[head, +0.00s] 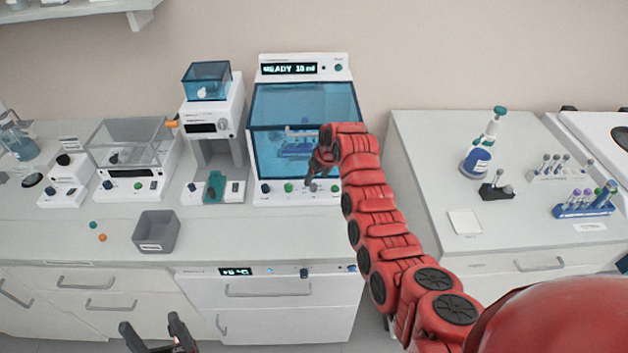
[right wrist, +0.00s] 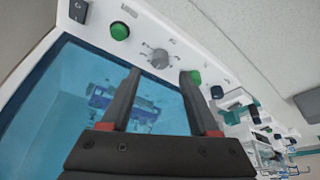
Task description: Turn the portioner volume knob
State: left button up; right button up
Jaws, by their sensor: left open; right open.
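The portioner is likely the white machine (head: 350,100) with a blue clear front and a lit display reading about "READY 10 ml". Its lower front panel carries a grey knob (head: 313,187) among green and dark controls. In the right wrist view the grey knob (right wrist: 160,58) has printed marks around it; it looks like the volume knob. My right gripper (head: 314,172) is at this panel, just above the knob. In the right wrist view its fingers (right wrist: 163,75) are open, with the knob just beyond and between their tips; contact is not clear. My left gripper (head: 160,338) is open, low at the front.
A dispenser with a blue hopper (head: 207,82) stands left of the machine, and a clear-lidded balance (head: 130,143) further left. A grey bin (head: 156,232) sits near the counter's front edge.

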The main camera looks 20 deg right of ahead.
aim_at(313, 185)
jog(key=shift+x, duration=1)
jog(key=shift+p+x, duration=0.5)
jog(key=shift+x, duration=0.35)
jog(key=shift+w+f, duration=0.1)
jog(key=shift+f, duration=0.35)
jog(key=shift+c, duration=0.4)
grip_shut()
